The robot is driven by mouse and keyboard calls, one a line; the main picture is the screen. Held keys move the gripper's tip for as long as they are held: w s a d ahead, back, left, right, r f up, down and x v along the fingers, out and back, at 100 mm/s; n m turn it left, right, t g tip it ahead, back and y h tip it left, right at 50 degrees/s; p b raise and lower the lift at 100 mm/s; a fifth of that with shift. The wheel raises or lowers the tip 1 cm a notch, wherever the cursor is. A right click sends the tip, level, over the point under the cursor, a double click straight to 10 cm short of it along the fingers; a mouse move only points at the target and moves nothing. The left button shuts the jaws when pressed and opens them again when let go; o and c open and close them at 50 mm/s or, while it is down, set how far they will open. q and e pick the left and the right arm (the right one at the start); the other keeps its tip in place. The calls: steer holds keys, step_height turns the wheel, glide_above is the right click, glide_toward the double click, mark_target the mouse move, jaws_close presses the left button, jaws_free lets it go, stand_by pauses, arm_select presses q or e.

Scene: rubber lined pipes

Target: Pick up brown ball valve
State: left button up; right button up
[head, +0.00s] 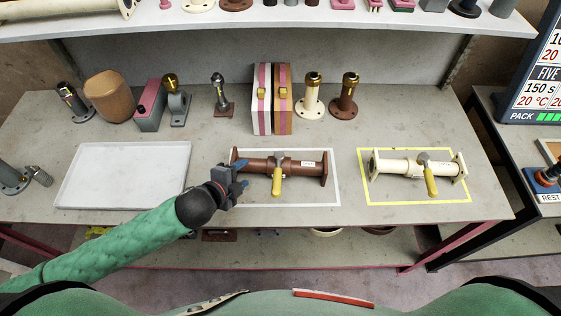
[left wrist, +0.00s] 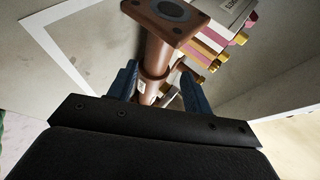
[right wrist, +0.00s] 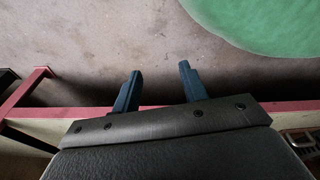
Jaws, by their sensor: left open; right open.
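The brown ball valve (head: 300,165) is a brown pipe with square end flanges and a yellow lever. It lies in the white-outlined area of the bench. My left gripper (head: 241,178) is at its left end in the head view. In the left wrist view the open blue fingers (left wrist: 164,85) stand on either side of the brown valve's pipe (left wrist: 157,53), with a flange beyond them. I cannot tell whether they touch it. My right gripper (right wrist: 157,88) shows only in the right wrist view, open and empty above the floor by a red rail.
A cream ball valve (head: 400,167) lies in the yellow outline at right. A white tray (head: 75,190) is at left. Behind stand striped boxes (head: 262,115), a cream fitting (head: 312,100) and a brown fitting (head: 346,100). A shelf (head: 300,27) overhangs the back.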

mark_target(251, 168)
arm_select(q)
steer(key=shift+p+x, duration=0.3)
steer(key=shift+x, duration=0.55)
steer(key=p+x, duration=0.2)
steer(key=x, duration=0.1)
steer(key=shift+a, duration=0.1)
steer(key=shift+p+x, duration=0.35)
steer(key=shift+x, duration=0.4)
steer(key=shift+s, duration=0.1)
jaws_close()
arm_select(e)
steer(key=s+d+f, duration=0.1)
steer(key=s, duration=0.7)
steer(key=shift+d+f+g, duration=0.25)
steer(key=shift+d+g, duration=0.05)
steer(key=shift+d, duration=0.05)
